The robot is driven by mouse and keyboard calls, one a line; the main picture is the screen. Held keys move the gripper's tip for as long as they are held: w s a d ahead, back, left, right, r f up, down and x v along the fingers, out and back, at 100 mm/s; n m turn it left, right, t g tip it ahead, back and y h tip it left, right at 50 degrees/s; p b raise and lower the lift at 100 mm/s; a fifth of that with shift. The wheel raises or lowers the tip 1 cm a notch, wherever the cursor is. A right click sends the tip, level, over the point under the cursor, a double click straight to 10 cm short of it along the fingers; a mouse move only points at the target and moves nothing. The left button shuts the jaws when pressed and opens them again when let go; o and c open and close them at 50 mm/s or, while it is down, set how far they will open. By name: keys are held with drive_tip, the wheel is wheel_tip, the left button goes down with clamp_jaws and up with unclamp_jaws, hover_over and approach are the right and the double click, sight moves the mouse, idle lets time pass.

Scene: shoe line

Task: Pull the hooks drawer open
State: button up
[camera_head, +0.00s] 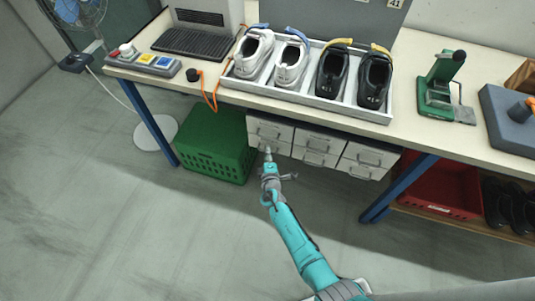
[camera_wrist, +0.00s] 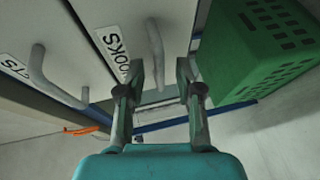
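The hooks drawer (camera_wrist: 108,12) shows its white front and "HOOKS" label (camera_wrist: 115,50) in the wrist view. Its bar handle (camera_wrist: 153,38) stands out from the front. My gripper (camera_wrist: 160,72) is open, with one finger on each side of the handle's near end; I cannot tell whether either finger touches it. In the head view my gripper (camera_head: 268,164) is at the lower left front of the white drawer unit (camera_head: 320,144) under the bench. The drawers look closed. The labels are too small to read there, and my gripper partly hides the lower left drawer.
A green crate (camera_head: 213,146) stands just left of the drawer unit and shows at the right in the wrist view. A blue bench leg (camera_head: 400,188) and a red bin (camera_head: 440,190) are to the right. The floor in front is clear. Shoes stand in a tray (camera_head: 240,91) above.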

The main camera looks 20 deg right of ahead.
clamp_jaws()
idle(0.3)
drive_tip(key=s+a, duration=1)
drive_tip(key=s, duration=0.5)
drive_tip(key=shift+a, duration=0.4)
unclamp_jaws()
drive_tip(key=shift+w, duration=0.1)
